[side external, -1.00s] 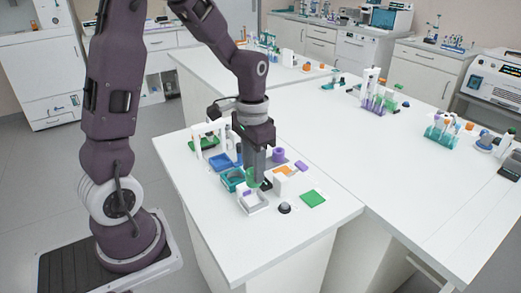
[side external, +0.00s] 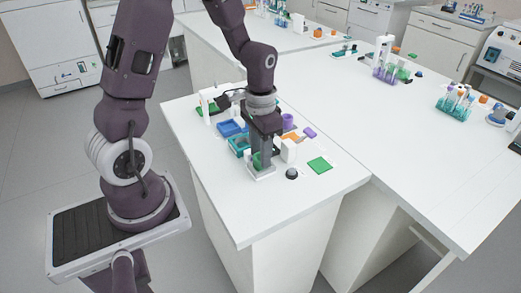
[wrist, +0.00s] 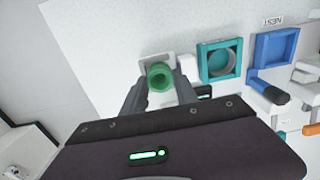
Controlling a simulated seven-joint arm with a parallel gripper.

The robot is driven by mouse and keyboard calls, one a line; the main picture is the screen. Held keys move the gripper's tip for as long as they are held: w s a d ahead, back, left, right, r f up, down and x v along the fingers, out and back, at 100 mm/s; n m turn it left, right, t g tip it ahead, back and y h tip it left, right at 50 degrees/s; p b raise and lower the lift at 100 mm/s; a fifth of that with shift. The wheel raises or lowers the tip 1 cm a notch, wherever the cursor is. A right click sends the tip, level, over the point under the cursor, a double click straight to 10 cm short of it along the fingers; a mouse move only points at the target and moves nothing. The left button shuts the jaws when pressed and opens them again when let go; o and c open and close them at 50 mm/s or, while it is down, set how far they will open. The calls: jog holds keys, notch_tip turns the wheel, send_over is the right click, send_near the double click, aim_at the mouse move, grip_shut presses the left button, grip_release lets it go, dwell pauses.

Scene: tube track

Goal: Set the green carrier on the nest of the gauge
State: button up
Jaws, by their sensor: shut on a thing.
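The green carrier (wrist: 160,76) is a round, hollow green piece. My gripper (wrist: 160,92) is shut on it, with one finger on each side. In the side view the carrier (side external: 256,160) sits low between the fingers, at the small white square tray (side external: 262,175). In the wrist view the white tray (wrist: 148,64) shows around and behind the carrier. I cannot tell whether the carrier touches its floor. A teal square tray with a round recess (wrist: 204,76) is to its right, then a blue square tray (wrist: 258,64). A "NEST" label (wrist: 272,21) lies beside the blue tray.
A green square pad (side external: 320,165) and a dark round knob (side external: 291,173) are right of my gripper. A white block (side external: 288,150) stands close beside it. A white frame (side external: 205,101) stands at the back left. The bench front (side external: 245,215) is clear.

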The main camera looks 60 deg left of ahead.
jog(key=shift+r, duration=0.25)
jog(key=shift+f, duration=0.35)
dwell(0.3)
jog(key=o, duration=1.1)
jog(key=shift+o, duration=0.2)
jog(key=shift+a, duration=0.1)
notch_tip(320, 180, up, 7)
